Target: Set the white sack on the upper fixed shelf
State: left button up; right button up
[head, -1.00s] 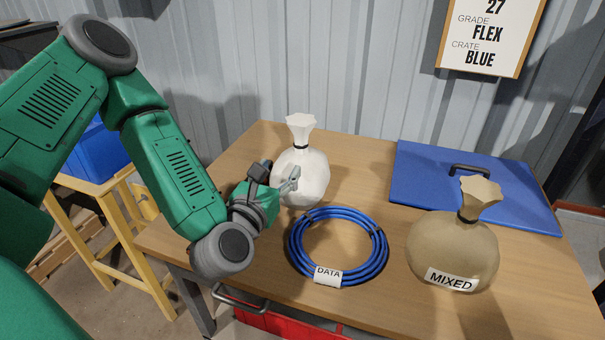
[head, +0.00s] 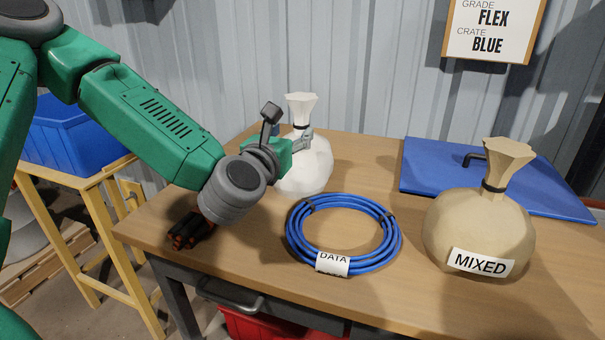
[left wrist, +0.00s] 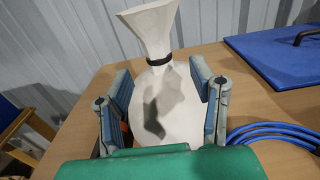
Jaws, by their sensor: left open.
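The white sack (head: 311,170) stands upright at the back of the wooden table, its neck tied with a dark band. My left gripper (head: 300,137) is at the sack's upper part in the head view, hiding some of its left side. In the left wrist view the white sack (left wrist: 165,100) rises between the two open fingers of my left gripper (left wrist: 162,95), just below the dark band. I cannot tell whether the fingers touch it. The upper fixed shelf and my right gripper are not in view.
A blue cable coil (head: 299,243) labelled DATA lies in front of the sack. A tan sack (head: 465,225) labelled MIXED and a blue lid (head: 430,165) are to the right. Dark bundled pieces (head: 190,231) lie under my left wrist. A blue crate (head: 75,135) stands at left.

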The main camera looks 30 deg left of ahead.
aim_at(298, 123)
pick_arm(q)
jog(key=x, duration=0.7)
jog(key=shift+s+a+b, duration=0.1)
jog(key=shift+a+b, duration=0.15)
jog(key=shift+b, duration=0.05)
grip_shut()
jog(key=shift+r, duration=0.15)
